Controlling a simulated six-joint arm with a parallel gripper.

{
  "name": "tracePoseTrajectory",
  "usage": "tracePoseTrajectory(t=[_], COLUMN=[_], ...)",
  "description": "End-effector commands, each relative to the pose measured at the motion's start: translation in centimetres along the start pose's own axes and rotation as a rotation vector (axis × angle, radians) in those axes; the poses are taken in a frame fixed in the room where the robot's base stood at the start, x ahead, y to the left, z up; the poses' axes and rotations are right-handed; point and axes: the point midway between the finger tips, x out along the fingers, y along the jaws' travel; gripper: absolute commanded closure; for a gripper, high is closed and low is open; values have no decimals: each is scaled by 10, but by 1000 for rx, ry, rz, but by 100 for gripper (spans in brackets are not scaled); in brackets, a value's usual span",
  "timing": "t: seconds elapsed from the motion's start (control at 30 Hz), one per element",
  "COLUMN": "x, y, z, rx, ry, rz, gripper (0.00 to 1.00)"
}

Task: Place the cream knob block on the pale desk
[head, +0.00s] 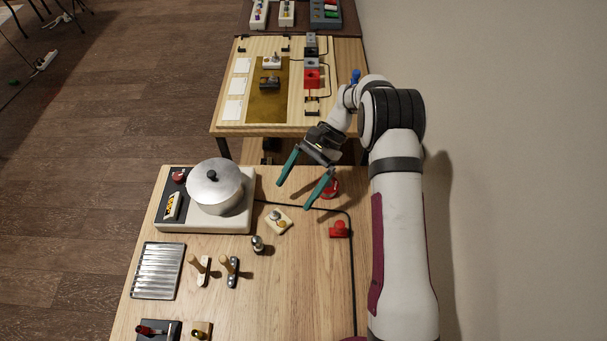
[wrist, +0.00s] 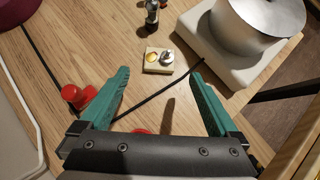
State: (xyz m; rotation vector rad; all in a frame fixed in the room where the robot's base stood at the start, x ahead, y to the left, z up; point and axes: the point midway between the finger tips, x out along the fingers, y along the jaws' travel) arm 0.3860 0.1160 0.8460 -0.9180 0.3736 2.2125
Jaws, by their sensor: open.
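The cream knob block (head: 278,221) is a small cream block with a gold and a silver knob on top. It lies on the nearer wooden table, and the wrist view also shows it (wrist: 158,61), just beyond and between my fingertips. My gripper (head: 295,195) has its green fingers spread wide and empty, above the table and apart from the block. In the wrist view the fingers (wrist: 160,74) show nothing between them but table and cable. The pale desk (head: 228,118) is the lighter far table, with a gold mat on it.
A lidded pot (head: 215,186) stands on a cream base left of the block. A small bottle-like piece (head: 258,244) is close by, and a red knob piece (head: 339,229) is at the right. The far desk holds white cards (head: 235,86) and a red box (head: 312,79).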

Motion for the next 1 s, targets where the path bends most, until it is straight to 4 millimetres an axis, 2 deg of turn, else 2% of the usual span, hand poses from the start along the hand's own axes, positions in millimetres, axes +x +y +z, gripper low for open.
tracePoseTrajectory(t=[0.1,0.2,0.4,0.47,0.53,0.63,0.73,0.8,0.87,0.9,1.0], x=[-26,-39,-47,-54,-71,-96,-103,-95,-82,-72,-47], y=[0,0,0,3,13,47,96,133,164,181,215], z=[-1,0,1,9,33,87,140,170,187,195,204], rx=[0,-1,-1,-10,-36,-93,-157,-201,-235,-255,-294], ry=[2,0,1,18,69,188,321,412,484,526,610], rz=[-2,-1,0,-1,-1,3,5,6,6,6,6], gripper=[4,4,4,4,4,4,4,4,4,4,4])
